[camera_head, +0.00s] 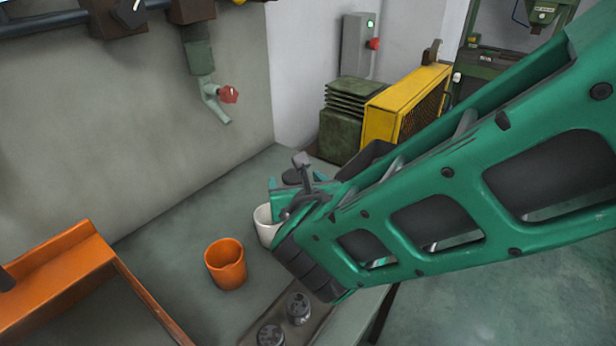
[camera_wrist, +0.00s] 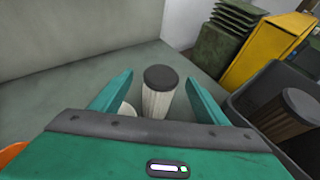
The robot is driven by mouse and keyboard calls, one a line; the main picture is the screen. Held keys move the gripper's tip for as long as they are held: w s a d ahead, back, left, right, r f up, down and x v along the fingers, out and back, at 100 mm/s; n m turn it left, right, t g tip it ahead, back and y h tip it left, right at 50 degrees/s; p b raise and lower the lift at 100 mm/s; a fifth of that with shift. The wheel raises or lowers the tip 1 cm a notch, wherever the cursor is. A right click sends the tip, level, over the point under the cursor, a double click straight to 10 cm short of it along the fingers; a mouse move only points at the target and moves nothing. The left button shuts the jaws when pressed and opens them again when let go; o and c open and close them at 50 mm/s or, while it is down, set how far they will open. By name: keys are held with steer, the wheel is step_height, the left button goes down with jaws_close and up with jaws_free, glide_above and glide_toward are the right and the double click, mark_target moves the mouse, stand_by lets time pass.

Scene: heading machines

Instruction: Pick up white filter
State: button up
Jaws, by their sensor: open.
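The white filter (camera_wrist: 157,100) stands upright on the grey-green bench top, a pale ribbed cylinder with a dark round cap. In the wrist view it shows between the two green fingers of my gripper (camera_wrist: 160,74), nearer the middle than either finger. My gripper is open, with visible gaps on both sides of the filter. The filter's lower part is hidden behind the gripper body. In the head view my gripper and arm cover most of the filter, and only a dark cap (camera_head: 292,177) shows behind the gripper.
A white cup (camera_head: 264,226) stands close to the gripper, with an orange cup (camera_head: 226,264) left of it. An orange tray (camera_head: 70,258) is at left. In the wrist view, a dark bin (camera_wrist: 258,97) at right holds a brown ribbed filter (camera_wrist: 284,122). A wall rises behind the bench.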

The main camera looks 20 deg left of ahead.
steer(key=shift+f+x, duration=0.1)
steer(key=shift+x, duration=1.85)
steer(key=shift+f+x, duration=0.15)
steer(key=shift+x, duration=1.75)
steer(key=shift+d, duration=0.15)
steer(key=shift+c, duration=0.3)
steer(key=c, duration=1.1)
steer(key=shift+r, duration=0.1)
